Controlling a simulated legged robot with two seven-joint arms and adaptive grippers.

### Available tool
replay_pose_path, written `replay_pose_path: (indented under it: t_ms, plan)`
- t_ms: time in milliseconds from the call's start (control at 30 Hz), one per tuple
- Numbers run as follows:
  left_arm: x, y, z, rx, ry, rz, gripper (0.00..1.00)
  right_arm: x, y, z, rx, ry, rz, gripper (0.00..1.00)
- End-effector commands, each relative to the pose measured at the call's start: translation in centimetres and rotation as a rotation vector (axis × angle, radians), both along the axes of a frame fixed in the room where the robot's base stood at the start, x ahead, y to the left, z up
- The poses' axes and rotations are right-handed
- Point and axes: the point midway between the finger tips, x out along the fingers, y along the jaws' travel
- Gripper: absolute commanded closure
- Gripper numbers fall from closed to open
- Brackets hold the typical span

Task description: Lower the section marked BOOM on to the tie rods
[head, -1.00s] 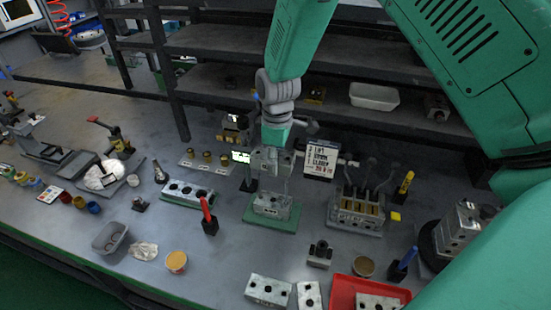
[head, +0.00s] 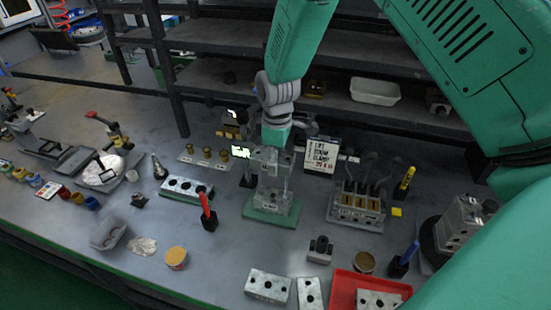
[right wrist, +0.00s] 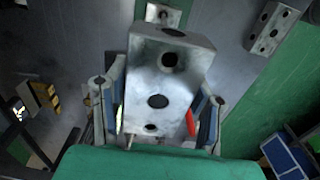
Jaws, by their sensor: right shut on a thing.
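My right gripper (head: 274,146) is shut on a grey metal block above the tie-rod stack. The held block (right wrist: 170,75) fills the middle of the right wrist view, with dark holes in its face and a finger on each side. I cannot read a BOOM mark on it. Below, a lower grey section (head: 272,202) stands on a green base plate (head: 255,213). Thin upright tie rods (head: 273,183) show in the narrow space between the two. Whether the rods enter the held block's holes I cannot tell. My left gripper is not in view.
A sign (head: 320,156) with LIFT, BOOM and CLAMP stands right of the stack. A valve block with levers (head: 357,205) is farther right. A red-handled tool (head: 207,212) and a long holed block (head: 187,189) stand left. A red tray (head: 345,288) is in front.

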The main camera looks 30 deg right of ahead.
Motion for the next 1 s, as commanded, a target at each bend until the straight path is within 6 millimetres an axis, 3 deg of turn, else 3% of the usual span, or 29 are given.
replay_pose_path:
  t_ms: [1000]
  plan:
    - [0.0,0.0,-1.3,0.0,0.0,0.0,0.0,0.0,0.0,-2.5,0.001,-0.001,0.0,0.98]
